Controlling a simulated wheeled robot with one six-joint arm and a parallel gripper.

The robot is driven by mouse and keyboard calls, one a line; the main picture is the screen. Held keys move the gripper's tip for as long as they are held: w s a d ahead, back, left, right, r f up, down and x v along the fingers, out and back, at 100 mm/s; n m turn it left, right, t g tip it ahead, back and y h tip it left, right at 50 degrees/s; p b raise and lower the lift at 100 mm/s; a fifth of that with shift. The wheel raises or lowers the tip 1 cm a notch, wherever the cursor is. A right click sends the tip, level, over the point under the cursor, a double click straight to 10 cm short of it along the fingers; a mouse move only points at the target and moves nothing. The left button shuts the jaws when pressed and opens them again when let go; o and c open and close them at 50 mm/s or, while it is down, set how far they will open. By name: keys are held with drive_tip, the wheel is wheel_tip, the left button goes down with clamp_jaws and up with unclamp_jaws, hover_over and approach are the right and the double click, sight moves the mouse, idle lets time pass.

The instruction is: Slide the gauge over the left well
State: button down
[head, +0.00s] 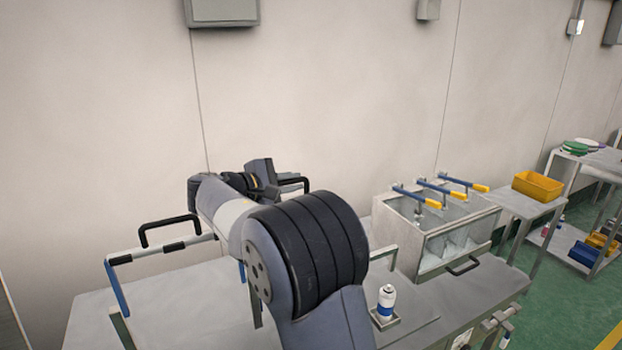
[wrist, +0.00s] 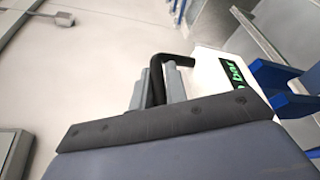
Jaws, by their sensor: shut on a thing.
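My gripper (wrist: 165,84) is shut on a black bar handle (wrist: 157,80) in the wrist view. The gauge (wrist: 214,62), a white body with a dark display in green characters (wrist: 235,77), is just right of the handle. In the head view my gripper (head: 272,178) is behind my arm, with part of a black handle (head: 304,181) beside it. My arm hides the gauge there. I cannot tell any left well apart, nor whether the gauge is over one.
A striped rail (head: 160,252) with another black handle (head: 168,226) stands left on the table (head: 185,308). A white-and-blue can (head: 386,302) stands at the front. A steel box (head: 452,245) with yellow-handled levers (head: 439,186) stands right. Blue parts (wrist: 278,88) are close to the gauge.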

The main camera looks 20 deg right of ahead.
drive_tip(key=shift+a+r, duration=0.15)
drive_tip(key=shift+a, duration=0.35)
drive_tip(key=c, duration=1.8)
unclamp_jaws()
drive_tip(key=shift+c, duration=0.2)
drive_tip(key=o, duration=0.3)
drive_tip(key=shift+a, duration=0.2)
drive_tip(key=shift+o, duration=0.4)
drive_tip(key=shift+d, duration=0.1)
drive_tip(key=b+v, duration=0.2)
drive_tip(key=v, duration=0.8)
drive_tip(key=shift+s+a, duration=0.2)
drive_tip(key=shift+a, duration=0.15)
